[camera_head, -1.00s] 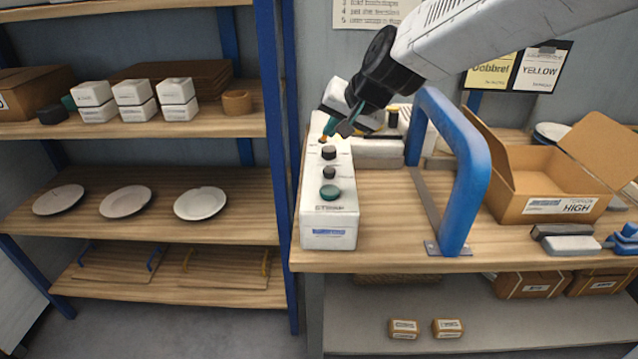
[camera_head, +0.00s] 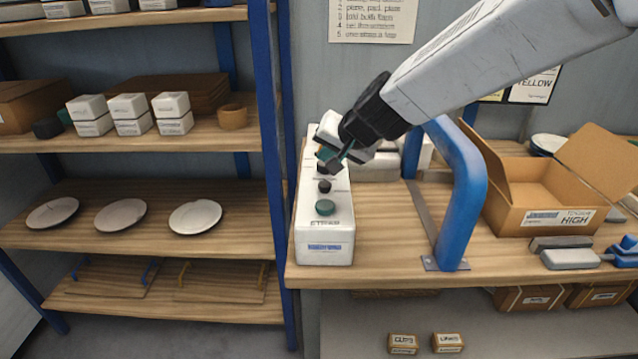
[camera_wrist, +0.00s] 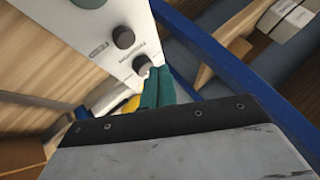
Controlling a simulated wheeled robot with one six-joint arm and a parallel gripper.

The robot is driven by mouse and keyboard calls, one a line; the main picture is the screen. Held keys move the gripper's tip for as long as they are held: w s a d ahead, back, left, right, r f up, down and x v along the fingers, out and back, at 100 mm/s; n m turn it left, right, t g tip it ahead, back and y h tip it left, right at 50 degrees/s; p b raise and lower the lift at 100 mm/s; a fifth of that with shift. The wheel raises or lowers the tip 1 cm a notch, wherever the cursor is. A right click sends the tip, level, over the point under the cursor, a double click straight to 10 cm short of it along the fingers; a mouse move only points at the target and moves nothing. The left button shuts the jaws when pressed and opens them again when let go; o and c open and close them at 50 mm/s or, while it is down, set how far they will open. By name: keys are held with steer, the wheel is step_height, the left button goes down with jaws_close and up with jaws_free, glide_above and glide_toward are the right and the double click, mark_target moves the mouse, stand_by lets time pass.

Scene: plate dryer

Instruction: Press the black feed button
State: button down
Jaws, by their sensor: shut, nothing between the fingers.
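The white control box (camera_head: 324,232) stands on the bench with a row of buttons on top. A green button (camera_head: 325,207) is nearest, with a black button (camera_head: 324,186) behind it. A farther black button (camera_head: 322,170) is partly hidden by my gripper (camera_head: 328,161). In the wrist view, the green button (camera_wrist: 88,2), the first black button (camera_wrist: 123,36) and the farther black button (camera_wrist: 142,65) show. My shut, empty gripper (camera_wrist: 158,83) has its green fingertips right beside the farther black button; I cannot tell whether they touch it. The button labels are too small to read.
A blue arched frame (camera_head: 462,190) stands on the bench just right of the box. An open cardboard box (camera_head: 545,217) is farther right. A shelf unit (camera_head: 276,170) with plates stands close on the left. Bare bench top (camera_head: 390,240) lies between box and frame.

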mark_target(327, 186)
steer(key=shift+d+f, duration=0.1)
steer(key=shift+f, duration=1.9)
stand_by(0.6)
steer(key=shift+f, duration=0.45)
steer(key=shift+f, duration=0.55)
stand_by(0.7)
steer(key=shift+r, duration=1)
steer(key=shift+r, duration=2.5)
